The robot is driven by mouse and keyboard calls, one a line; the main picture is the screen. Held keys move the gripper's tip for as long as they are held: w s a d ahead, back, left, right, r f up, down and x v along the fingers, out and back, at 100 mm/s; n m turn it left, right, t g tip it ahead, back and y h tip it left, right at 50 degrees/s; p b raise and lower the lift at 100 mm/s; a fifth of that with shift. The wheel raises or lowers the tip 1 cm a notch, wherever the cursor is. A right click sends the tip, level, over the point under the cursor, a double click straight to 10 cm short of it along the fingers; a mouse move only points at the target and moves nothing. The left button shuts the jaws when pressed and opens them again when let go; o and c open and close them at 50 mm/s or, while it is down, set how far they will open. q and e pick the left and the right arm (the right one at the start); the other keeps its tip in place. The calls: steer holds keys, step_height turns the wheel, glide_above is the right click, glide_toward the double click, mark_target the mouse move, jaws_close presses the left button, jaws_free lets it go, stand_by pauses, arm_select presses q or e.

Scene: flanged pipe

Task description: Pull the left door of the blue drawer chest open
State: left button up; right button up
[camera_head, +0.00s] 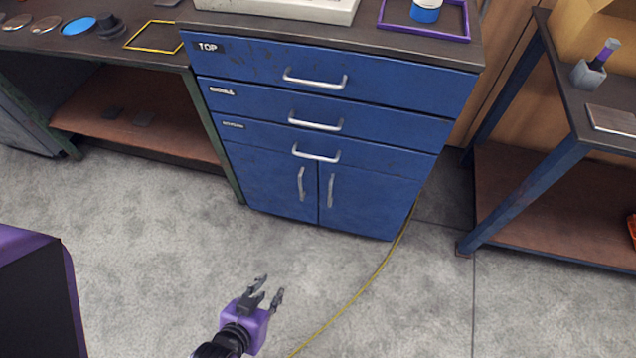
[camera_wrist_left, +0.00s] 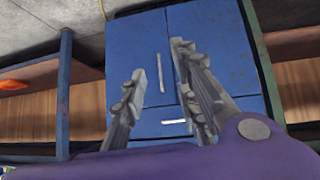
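The blue drawer chest (camera_head: 270,105) has three drawers above two doors. The left door (camera_head: 262,182) is shut, with an upright silver handle (camera_head: 301,184) near the centre seam. The right door (camera_head: 366,205) is also shut, with its own handle (camera_head: 331,190). My left gripper (camera_head: 270,287) is open and empty, in front of and below the doors, apart from the chest. In the left wrist view, which looks inverted, the open fingers (camera_wrist_left: 160,62) point at the doors. One upright handle (camera_wrist_left: 161,72) shows between them; the other handle is not visible there. My right gripper is not in view.
A workbench (camera_head: 150,60) with a lower shelf stands left of the chest. Another table (camera_head: 570,120) with a shelf stands to the right. A yellow line (camera_head: 365,285) runs across the grey floor, which is clear before the doors.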

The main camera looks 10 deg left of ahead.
arm_select(q)
steer(key=w+d+f+t+b, duration=0.2)
steer(key=w+f+b, duration=0.4)
steer(key=w, duration=0.2)
steer(key=n+t+y+b, duration=0.35)
steer(key=t+b, duration=0.35)
steer(key=b, duration=0.9)
glide_toward(300, 186)
steer(key=w, duration=0.4)
steer(key=shift+m+y, duration=0.25)
steer(key=shift+m, duration=0.2)
steer(key=w+b, duration=0.1)
steer(key=w, duration=0.2)
steer(key=w+a, duration=0.1)
steer(key=w, duration=0.2)
steer(key=shift+w+a+r+b, duration=0.1)
steer(key=shift+w+a+b, duration=0.15)
steer(key=shift+b, duration=0.15)
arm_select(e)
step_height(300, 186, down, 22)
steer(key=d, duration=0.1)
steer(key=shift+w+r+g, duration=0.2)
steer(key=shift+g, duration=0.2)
arm_select(q)
steer(key=shift+c, duration=0.5)
jaws_close()
